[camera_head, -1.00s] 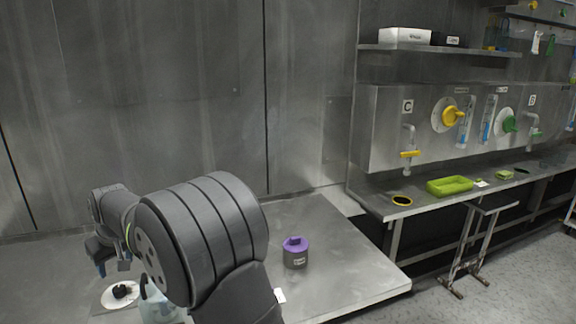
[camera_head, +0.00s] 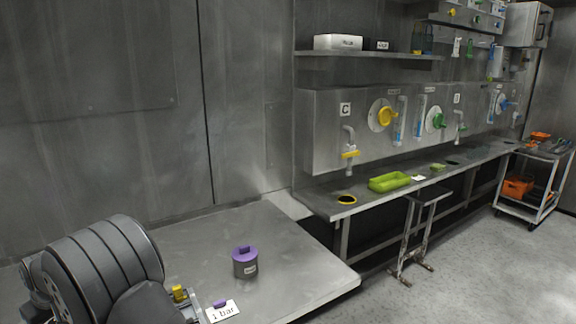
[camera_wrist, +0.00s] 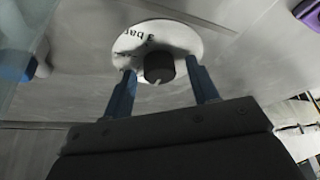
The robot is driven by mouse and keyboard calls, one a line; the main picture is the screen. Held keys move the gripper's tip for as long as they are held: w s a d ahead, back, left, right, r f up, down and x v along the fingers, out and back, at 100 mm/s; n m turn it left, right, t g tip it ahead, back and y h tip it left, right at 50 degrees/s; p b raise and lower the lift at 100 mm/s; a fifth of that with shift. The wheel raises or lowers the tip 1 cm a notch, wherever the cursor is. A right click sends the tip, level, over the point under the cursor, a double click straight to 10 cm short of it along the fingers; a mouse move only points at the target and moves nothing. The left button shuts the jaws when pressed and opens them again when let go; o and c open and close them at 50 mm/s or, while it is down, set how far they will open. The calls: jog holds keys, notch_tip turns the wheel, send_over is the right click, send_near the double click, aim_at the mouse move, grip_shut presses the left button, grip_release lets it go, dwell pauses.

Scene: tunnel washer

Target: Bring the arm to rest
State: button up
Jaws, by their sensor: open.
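My gripper (camera_wrist: 162,80) shows in the wrist view with its two blue-grey fingers apart and nothing held between them. A black knob (camera_wrist: 158,66) on a white disc (camera_wrist: 183,38) marked "3 bar" shows beyond the fingertips, roughly between them in the picture. I cannot tell how far it is from the fingers. In the head view, my arm's thick grey links (camera_head: 95,265) fill the lower left corner, and the gripper itself is out of that view.
A grey pot with a purple lid (camera_head: 245,262) stands on the steel table (camera_head: 300,268). A "1 bar" card (camera_head: 222,311) lies near my arm. A trolley (camera_head: 535,180) stands far right.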

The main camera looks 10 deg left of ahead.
jog(key=shift+r, duration=0.1)
jog(key=v, duration=1.8)
jog(key=x, duration=1.8)
jog(key=shift+d, duration=0.1)
jog(key=shift+s+m, duration=0.1)
jog(key=shift+m, duration=0.3)
jog(key=shift+m+t, duration=0.5)
jog(key=shift+m, duration=0.6)
jog(key=s+d+r, duration=0.1)
jog(key=d+r, duration=0.2)
jog(key=r, duration=0.5)
jog(key=d+r+n, duration=0.1)
jog(key=d+r, duration=0.2)
jog(key=r, duration=0.5)
jog(key=shift+s+n+g, duration=0.3)
jog(key=shift+s, duration=0.1)
